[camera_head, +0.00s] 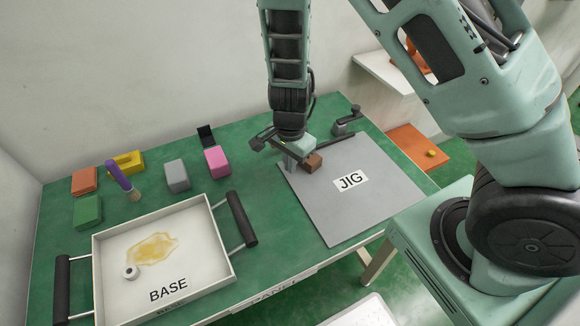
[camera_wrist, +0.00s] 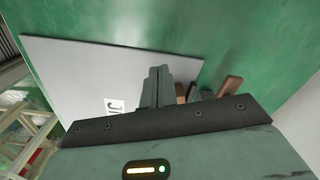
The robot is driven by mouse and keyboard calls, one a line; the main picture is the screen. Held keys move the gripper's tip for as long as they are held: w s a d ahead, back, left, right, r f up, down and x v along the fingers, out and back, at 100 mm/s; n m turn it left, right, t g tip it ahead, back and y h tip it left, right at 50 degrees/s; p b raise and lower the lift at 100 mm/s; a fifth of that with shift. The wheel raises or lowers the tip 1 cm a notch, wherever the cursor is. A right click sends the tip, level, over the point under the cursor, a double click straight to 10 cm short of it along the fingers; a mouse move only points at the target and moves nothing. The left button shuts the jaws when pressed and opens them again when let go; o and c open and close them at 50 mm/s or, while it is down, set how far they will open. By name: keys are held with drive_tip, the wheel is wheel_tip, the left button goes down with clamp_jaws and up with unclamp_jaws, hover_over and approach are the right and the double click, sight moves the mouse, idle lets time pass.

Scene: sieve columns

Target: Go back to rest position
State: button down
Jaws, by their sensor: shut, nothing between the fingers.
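My gripper (camera_head: 292,163) is low over the upper left part of the grey JIG board (camera_head: 318,218), with its fingers pressed together and nothing between them. A brown block (camera_head: 313,163) sits on the board just right of the fingers. In the wrist view, my shut fingers (camera_wrist: 157,86) point at the grey board (camera_wrist: 80,65), and the brown block (camera_wrist: 181,92) shows partly hidden beside them. Whether the fingers touch the block, I cannot tell.
A white BASE tray (camera_head: 222,243) with a yellow spill and a small white roll stands left. Pink (camera_head: 217,161), grey (camera_head: 177,175), green (camera_head: 88,211), orange (camera_head: 84,180) and yellow (camera_head: 128,162) blocks and a purple-handled brush (camera_head: 121,178) lie behind it. A dark clamp (camera_head: 346,122) stands behind the board.

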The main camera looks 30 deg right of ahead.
wheel_tip(320, 180, up, 8)
drive_tip(key=p, duration=0.1)
drive_tip(key=shift+f, duration=0.25)
